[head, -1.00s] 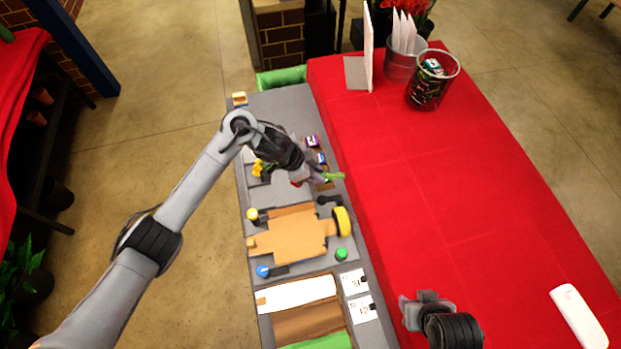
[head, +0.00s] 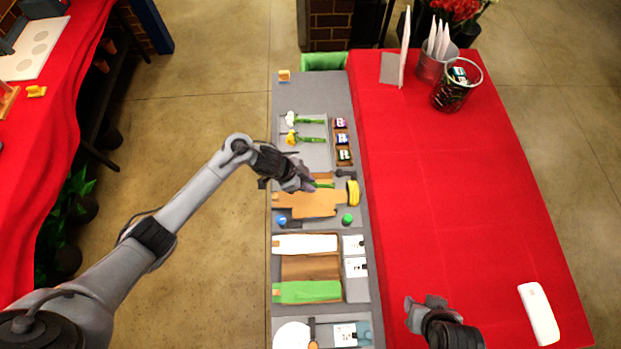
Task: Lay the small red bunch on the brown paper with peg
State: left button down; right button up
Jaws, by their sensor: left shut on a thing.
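My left gripper (head: 308,186) is over the upper edge of a tan brown paper (head: 300,206) on the grey bench. It is shut on a bunch (head: 323,185), whose green stems stick out to the right. The flower heads are hidden by the gripper, so I cannot see their colour now. I cannot tell whether the bunch touches the paper. A blue knob (head: 282,220), a green knob (head: 347,219) and a yellow roll (head: 353,193) sit around the paper; I cannot make out a peg. My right gripper (head: 424,302) is open and empty above the red table.
White and yellow flowers (head: 305,139) lie in a tray beyond the paper, with small boxes (head: 342,140) beside it. A tray of white, brown and green sheets (head: 306,267) is nearer. A wire basket (head: 457,88) stands on the red cloth (head: 450,190), which is mostly clear.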

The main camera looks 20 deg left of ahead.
pick_arm(q)
jog(key=shift+f+b, duration=3.15)
jog(key=shift+f, duration=0.7)
jog(key=shift+f, duration=0.1)
jog(key=shift+f, duration=0.2)
jog(key=c, duration=0.5)
grip_release()
jog(key=shift+r+p, duration=0.15)
jog(key=shift+p, duration=0.25)
